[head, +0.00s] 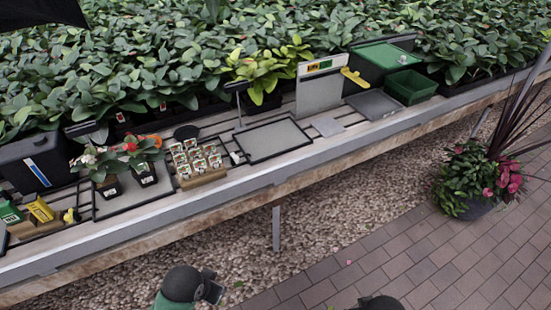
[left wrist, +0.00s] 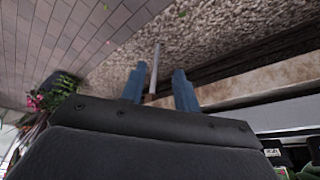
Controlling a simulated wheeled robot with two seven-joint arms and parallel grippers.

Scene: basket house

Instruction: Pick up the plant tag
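Two potted plants stand on the bench, and their dark pots carry small white labels, one on the left pot (head: 112,190) and one on the right pot (head: 147,180). A wooden holder (head: 205,179) beside them bears several small white-faced items (head: 196,158), too small to read. I cannot tell which of these is the plant tag. My left gripper (left wrist: 159,88) is open in the left wrist view, its two blue fingers apart with nothing held between them. It is away from the bench top, with gravel and a bench leg behind it. My right gripper is not in view.
The long bench (head: 270,190) holds a black-framed tray (head: 272,141), an upright panel (head: 320,92), a green bin (head: 410,86) and a dark box (head: 38,162). Dense foliage lies behind. Gravel and brick paving (head: 440,255) lie in front, with a planter (head: 475,180) at right.

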